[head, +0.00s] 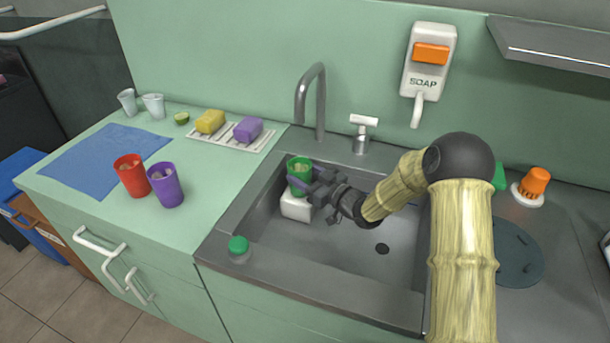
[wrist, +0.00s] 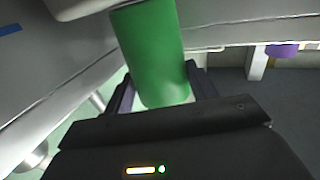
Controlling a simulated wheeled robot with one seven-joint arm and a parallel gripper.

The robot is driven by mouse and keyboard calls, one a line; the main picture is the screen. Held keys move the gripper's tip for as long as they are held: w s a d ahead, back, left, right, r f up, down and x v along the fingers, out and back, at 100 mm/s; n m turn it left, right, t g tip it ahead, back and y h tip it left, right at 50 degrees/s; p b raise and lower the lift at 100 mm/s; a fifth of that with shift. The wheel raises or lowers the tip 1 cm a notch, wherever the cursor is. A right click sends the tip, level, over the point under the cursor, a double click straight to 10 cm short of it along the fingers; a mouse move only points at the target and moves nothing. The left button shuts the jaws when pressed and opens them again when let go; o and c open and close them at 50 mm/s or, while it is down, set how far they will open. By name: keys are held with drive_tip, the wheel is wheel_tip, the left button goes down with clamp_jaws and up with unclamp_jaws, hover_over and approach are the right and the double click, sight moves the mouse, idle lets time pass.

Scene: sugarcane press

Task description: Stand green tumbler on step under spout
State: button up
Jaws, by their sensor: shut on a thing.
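The green tumbler (head: 299,164) is in the sink's back left part, looks roughly upright, and has something pale inside. My gripper (head: 306,184) is shut on it from the right. In the wrist view the tumbler (wrist: 150,50) sits between the two dark fingers of my gripper (wrist: 160,88). The white step (head: 295,207) stands in the sink just below the tumbler in the head view. I cannot tell whether the tumbler's base touches it. The spout (head: 301,100) of the grey tap arches above, behind the tumbler.
The sink (head: 345,285) has a dark drain and clear floor at right. A green-capped item (head: 238,246) sits on its front left rim. Red (head: 131,177) and purple (head: 166,186) tumblers stand on the left counter. A tap handle (head: 362,136) stands behind the sink.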

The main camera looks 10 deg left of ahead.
drive_tip(key=shift+f, duration=0.15)
drive_tip(key=o, duration=1)
drive_tip(key=shift+s+d+r, duration=0.1)
drive_tip(key=shift+d+r, duration=0.1)
drive_tip(key=shift+d, duration=0.05)
drive_tip(key=v, duration=0.7)
drive_tip(key=shift+s, duration=0.1)
